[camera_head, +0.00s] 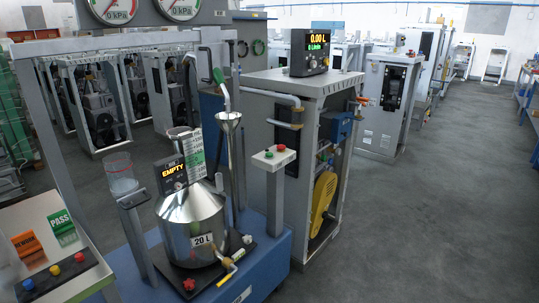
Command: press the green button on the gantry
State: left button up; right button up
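A small green button (280,147) sits on top of a light grey box (273,159) on a grey post, right of the steel vessel. A red button (269,154) is beside it on the same box. A grey gantry frame (45,125) with an overhead beam (120,42) stands over the blue base. I cannot tell whether the button box is fixed to this frame. Neither of my grippers is in view.
A steel 20 L vessel (191,222) stands on a black plate, with a display (172,172) reading EMPTY. A funnel (229,119) stands behind it. A panel with several coloured buttons (55,277) is at lower left. A grey cabinet (300,105) stands behind. The right floor is clear.

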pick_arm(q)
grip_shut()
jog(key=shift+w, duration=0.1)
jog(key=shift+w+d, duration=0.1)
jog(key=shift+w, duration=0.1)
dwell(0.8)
